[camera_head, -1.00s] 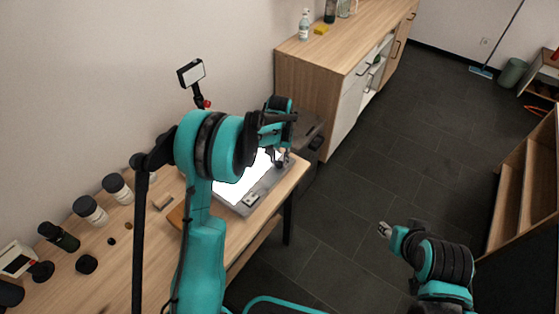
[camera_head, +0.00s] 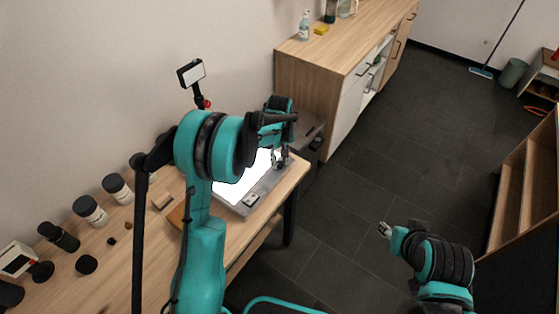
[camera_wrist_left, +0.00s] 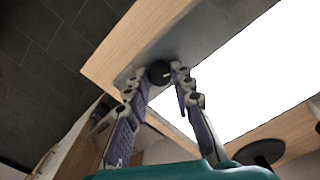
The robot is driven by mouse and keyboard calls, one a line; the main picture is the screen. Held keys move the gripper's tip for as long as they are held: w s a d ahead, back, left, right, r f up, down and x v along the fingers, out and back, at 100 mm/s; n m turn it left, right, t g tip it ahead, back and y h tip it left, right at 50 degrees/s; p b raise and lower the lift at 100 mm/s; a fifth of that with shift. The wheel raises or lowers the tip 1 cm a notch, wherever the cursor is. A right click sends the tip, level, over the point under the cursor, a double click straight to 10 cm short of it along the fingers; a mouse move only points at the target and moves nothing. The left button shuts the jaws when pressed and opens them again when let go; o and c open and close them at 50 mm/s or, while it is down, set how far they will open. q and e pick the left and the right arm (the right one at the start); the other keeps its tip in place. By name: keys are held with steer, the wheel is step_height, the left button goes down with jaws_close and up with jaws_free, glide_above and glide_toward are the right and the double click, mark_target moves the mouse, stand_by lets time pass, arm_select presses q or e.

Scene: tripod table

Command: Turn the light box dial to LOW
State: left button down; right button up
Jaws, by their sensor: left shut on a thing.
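The light box (camera_head: 238,207) lies on the wooden table with its white panel lit; the panel also fills the right of the left wrist view (camera_wrist_left: 235,85). Its dark round dial (camera_wrist_left: 158,72) sits on the grey frame near the table's corner. My left gripper (camera_head: 279,162) is over that corner in the head view. In the left wrist view its two fingers (camera_wrist_left: 161,76) stand on either side of the dial, shut on it. The dial's markings cannot be read. My right gripper (camera_head: 384,230) hangs over the floor, away from the table; its jaw opening is too small to tell.
White jars with dark lids (camera_head: 90,210), a dark bottle (camera_head: 58,236) and small dark items stand on the table's left. A small lamp on a stand (camera_head: 191,73) rises behind. A wooden cabinet (camera_head: 310,90) stands beyond the table.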

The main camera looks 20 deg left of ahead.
mark_target(280, 163)
stand_by(0.3)
arm_select(q)
steer(key=c, duration=1.3)
jaws_free()
steer(key=shift+r, duration=0.1)
step_height(280, 163, up, 12)
